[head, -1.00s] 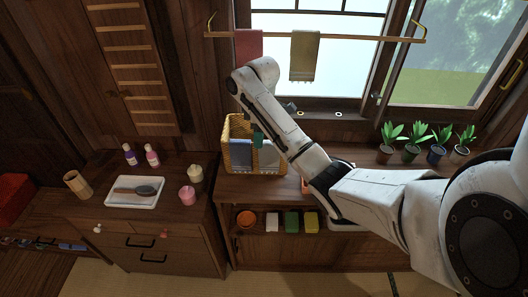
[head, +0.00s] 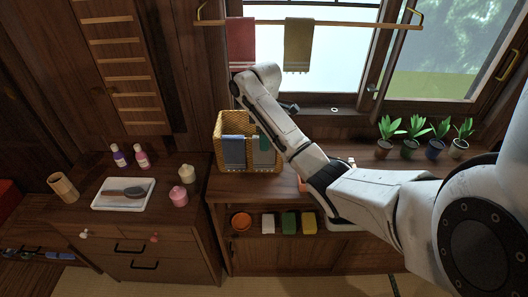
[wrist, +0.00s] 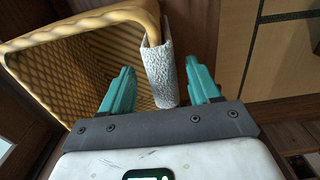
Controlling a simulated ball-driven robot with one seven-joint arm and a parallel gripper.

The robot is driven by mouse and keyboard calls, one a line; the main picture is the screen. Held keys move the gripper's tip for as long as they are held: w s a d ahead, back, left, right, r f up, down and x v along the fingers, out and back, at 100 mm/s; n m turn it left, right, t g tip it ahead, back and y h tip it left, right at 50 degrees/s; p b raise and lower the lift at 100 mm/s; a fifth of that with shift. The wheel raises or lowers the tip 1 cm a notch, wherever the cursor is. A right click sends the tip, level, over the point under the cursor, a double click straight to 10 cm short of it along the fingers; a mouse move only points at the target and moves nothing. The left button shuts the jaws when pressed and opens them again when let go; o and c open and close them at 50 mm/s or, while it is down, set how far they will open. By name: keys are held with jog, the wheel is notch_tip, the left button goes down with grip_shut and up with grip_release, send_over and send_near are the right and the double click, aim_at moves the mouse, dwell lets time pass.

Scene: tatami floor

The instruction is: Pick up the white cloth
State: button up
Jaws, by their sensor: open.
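The white cloth (wrist: 160,62) hangs folded over the rim of a yellow wicker basket (wrist: 100,22).
The basket stands on a wooden cabinet (head: 300,188) below the window. Several potted plants (head: 411,148) stand to the right. A red towel (head: 241,42) and an olive towel (head: 298,45) hang on a rail above. A tray (head: 124,194) with a brush lies on the left cabinet.

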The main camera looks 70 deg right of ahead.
aim_at(264, 153)
jog(key=shift+a+f+p, duration=0.15)
jog(key=shift+f+p, duration=0.25)
jog(key=shift+f, duration=1.85)
jog(key=c, duration=1)
